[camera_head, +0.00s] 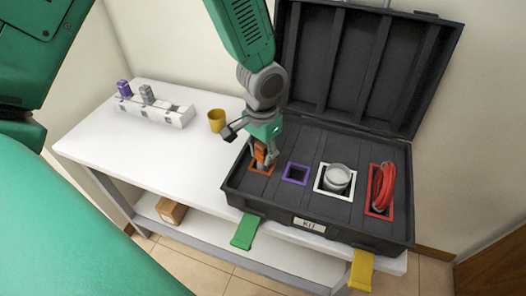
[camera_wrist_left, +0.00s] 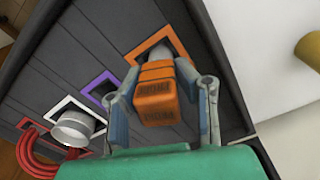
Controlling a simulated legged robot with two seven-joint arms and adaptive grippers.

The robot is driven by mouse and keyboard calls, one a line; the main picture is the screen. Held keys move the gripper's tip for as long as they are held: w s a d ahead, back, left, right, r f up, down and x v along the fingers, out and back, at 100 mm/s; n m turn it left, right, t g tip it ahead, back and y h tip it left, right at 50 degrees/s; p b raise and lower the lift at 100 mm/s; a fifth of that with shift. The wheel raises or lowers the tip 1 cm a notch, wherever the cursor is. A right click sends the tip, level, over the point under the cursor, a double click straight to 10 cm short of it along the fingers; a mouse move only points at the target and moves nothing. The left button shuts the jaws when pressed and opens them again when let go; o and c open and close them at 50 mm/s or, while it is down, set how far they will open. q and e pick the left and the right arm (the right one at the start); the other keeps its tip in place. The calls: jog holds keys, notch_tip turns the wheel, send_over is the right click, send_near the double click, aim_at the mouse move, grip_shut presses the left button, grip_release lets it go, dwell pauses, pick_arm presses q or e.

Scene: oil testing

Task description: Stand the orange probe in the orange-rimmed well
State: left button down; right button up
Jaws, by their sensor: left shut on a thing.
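My left gripper (camera_wrist_left: 162,98) is shut on the head, with one finger on each side. The orange-rimmed well (camera_head: 252,168) is at the left end of the kit case's insert. In the head view the probe (camera_head: 260,152) is over this well, between the fingers of my left gripper (camera_head: 259,150). In the wrist view the rim (camera_wrist_left: 140,50) shows just beyond the head. I cannot tell how deep the probe sits. My right gripper is not in view.
The open black case (camera_head: 310,205) also has an empty purple-rimmed well (camera_head: 296,173), a white-rimmed well with a pale jar (camera_head: 338,177) and a red-rimmed well with a red coil (camera_head: 383,187). A yellow cup (camera_head: 217,120) and a white rack (camera_head: 158,112) stand left.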

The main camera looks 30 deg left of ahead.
pick_arm(q)
jog(key=shift+d, duration=0.15)
jog(key=shift+w+r+p, duration=0.1)
jog(key=shift+p, duration=0.3)
jog(key=shift+f+b, duration=0.5)
jog(key=shift+f, duration=0.5)
jog(key=c, duration=1.5)
grip_release()
jog(key=shift+r, duration=0.1)
notch_tip(320, 180, up, 11)
jog(key=p, duration=1)
jog(key=shift+p, duration=0.4)
